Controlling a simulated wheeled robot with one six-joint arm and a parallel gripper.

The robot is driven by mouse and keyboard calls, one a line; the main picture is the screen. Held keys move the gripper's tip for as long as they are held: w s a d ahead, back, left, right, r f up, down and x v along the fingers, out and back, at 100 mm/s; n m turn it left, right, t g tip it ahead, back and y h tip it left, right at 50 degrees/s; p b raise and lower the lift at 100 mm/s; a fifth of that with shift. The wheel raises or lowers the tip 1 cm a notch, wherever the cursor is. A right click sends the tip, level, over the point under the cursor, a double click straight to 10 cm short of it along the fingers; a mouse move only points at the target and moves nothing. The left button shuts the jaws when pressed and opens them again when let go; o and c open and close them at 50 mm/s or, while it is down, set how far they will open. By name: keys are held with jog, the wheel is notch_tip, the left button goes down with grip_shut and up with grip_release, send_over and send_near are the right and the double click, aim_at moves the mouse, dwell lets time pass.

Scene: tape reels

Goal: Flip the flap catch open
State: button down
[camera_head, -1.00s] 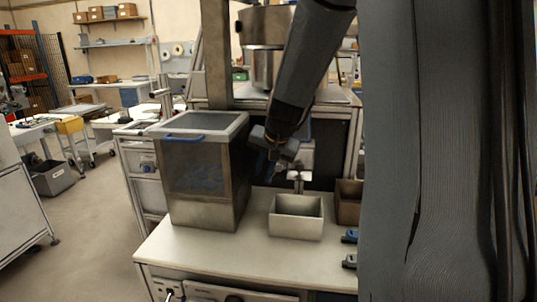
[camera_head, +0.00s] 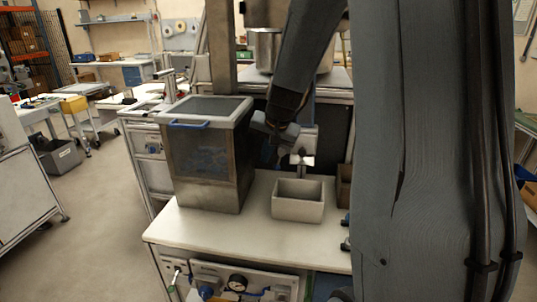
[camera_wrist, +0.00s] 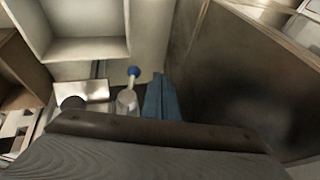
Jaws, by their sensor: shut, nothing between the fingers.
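I cannot clearly make out which part is the flap catch. A small pale fitting (camera_head: 303,160) stands behind the metal tray, right of my gripper. The wrist view shows a short lever with a blue round end (camera_wrist: 133,72) and a blue strip (camera_wrist: 160,97) beside it; either could belong to the catch or a fitting near it. My gripper (camera_head: 282,156) is shut and empty, low between the dark bin and the pale fitting. Its fingertips are small and dark here, and contact cannot be told. A dark bar of my wrist hides the bottom of the wrist view.
A dark bin (camera_head: 209,165) with a clear lid and blue handle stands close left of my gripper. An open metal tray (camera_head: 298,209) stands in front on the pale bench (camera_head: 215,228). The bench's front left is clear.

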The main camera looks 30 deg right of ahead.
jog(key=shift+r, duration=0.1)
jog(key=shift+r, duration=0.1)
jog(key=b+v, duration=0.1)
jog(key=v, duration=0.6)
jog(key=shift+s+r, duration=0.15)
jog(key=shift+r, duration=0.1)
dwell(0.5)
jog(key=s+a+f+n+g+b, duration=0.1)
jog(key=s+a+f+n+g, duration=0.1)
jog(key=s+a+f+n, duration=0.2)
jog(key=s+a+f+n+g+b, duration=0.1)
jog(key=s+a+f+n, duration=0.3)
jog(key=s+a+f, duration=0.5)
jog(key=s+f+g, duration=0.1)
jog(key=s+f, duration=0.2)
jog(key=s, duration=0.1)
jog(key=shift+s+f+b, duration=0.25)
jog(key=shift+s+b, duration=0.05)
jog(key=shift+s, duration=0.1)
